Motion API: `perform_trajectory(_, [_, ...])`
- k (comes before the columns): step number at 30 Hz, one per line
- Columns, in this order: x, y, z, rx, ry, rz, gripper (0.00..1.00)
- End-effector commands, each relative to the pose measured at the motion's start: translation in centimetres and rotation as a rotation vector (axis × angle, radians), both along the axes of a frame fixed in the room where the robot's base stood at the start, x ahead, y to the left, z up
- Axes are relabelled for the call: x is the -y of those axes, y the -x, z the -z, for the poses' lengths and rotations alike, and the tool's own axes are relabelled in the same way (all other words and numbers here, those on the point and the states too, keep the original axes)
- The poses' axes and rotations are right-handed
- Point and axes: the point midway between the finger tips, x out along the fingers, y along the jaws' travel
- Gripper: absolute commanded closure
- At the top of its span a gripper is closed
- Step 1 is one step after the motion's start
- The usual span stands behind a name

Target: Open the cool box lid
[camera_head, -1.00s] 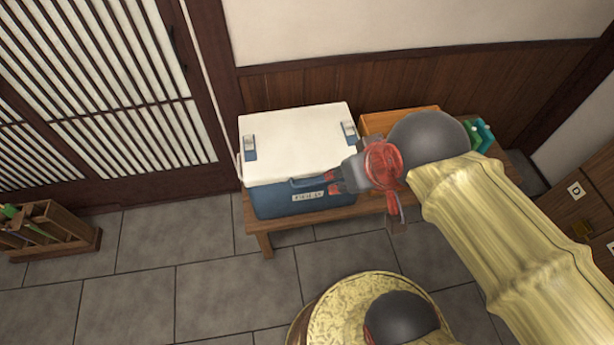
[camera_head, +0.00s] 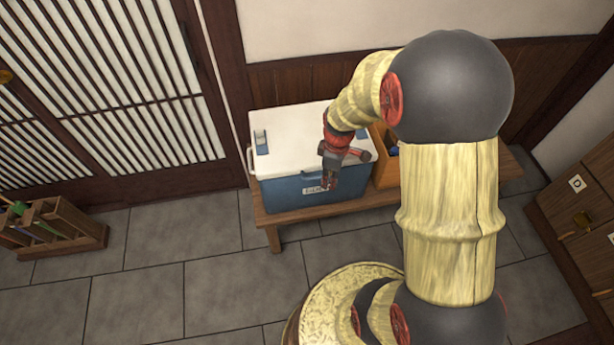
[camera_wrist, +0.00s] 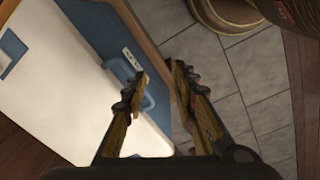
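The cool box has a blue body (camera_head: 283,194) and a white lid (camera_head: 300,122), which lies shut. My gripper (camera_head: 329,187) points down at the box's front, near the front handle (camera_head: 311,176) and label. Nothing is held.
The cool box stands on a low wooden bench (camera_head: 267,220), with an orange-brown open crate (camera_head: 385,172) close on its right. A wooden rack (camera_head: 62,236) stands at the left by the sliding door. Drawers (camera_head: 573,215) stand at the right. The tiled floor before the bench is clear.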

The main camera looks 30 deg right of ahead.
Motion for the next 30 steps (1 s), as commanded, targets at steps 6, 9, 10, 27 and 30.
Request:
perform_trajectory(6, [1.2, -4.1, -0.8, 0.096, 0.076, -0.376, 0.72])
perform_trajectory(9, [1.3, -4.4, -0.9, 0.104, 0.093, -0.469, 0.72])
perform_trajectory(10, [1.3, -4.5, -0.9, 0.105, 0.096, -0.486, 0.72])
perform_trajectory(27, [1.6, -5.4, 5.0, 0.101, 0.097, -0.516, 0.72])
perform_trajectory(30, [1.6, -5.6, 6.2, 0.102, 0.098, -0.515, 0.72])
